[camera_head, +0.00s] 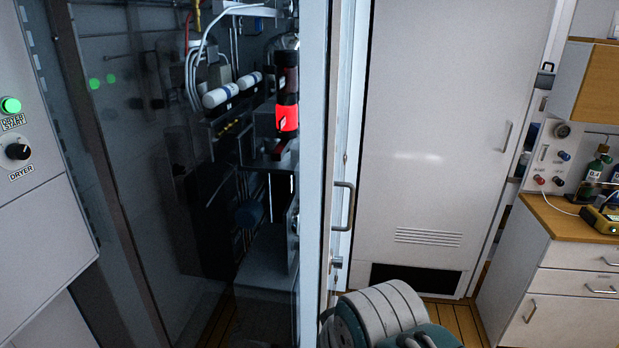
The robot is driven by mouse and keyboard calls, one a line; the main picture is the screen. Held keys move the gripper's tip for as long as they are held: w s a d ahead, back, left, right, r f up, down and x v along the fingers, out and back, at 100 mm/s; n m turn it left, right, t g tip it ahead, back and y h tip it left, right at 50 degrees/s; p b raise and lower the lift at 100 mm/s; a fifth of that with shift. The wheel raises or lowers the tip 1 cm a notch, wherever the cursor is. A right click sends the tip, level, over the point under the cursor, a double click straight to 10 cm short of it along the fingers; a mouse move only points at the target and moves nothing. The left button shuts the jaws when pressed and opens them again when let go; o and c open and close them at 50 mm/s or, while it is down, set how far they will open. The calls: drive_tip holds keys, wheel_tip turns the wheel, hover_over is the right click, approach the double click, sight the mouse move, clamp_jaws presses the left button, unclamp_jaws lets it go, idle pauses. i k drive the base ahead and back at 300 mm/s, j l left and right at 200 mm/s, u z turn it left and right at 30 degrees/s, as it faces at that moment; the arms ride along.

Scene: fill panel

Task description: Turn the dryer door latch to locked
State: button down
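The dryer door seems to be the glass-panelled one at the left and centre, with a pale metal upright (313,150) along its right edge. A bar handle (345,205) is on this upright. Below the handle is a small metal knob (336,262), which looks like the latch. Its turn position is too small to tell. Rounded grey and teal links of my arm fill the bottom centre, just below and right of the knob. My gripper's fingers do not show, so I cannot see whether they touch anything.
A panel at the left has a lit green start button (11,105) and a black dryer knob (18,151). Behind the glass are hoses and a red-lit cylinder (287,117). A closed grey door (440,130) stands behind. A drawer cabinet (560,290) is at the right.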

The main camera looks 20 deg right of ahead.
sight(338, 262)
drive_tip(key=l, duration=1.45)
drive_tip(key=i+z, duration=0.05)
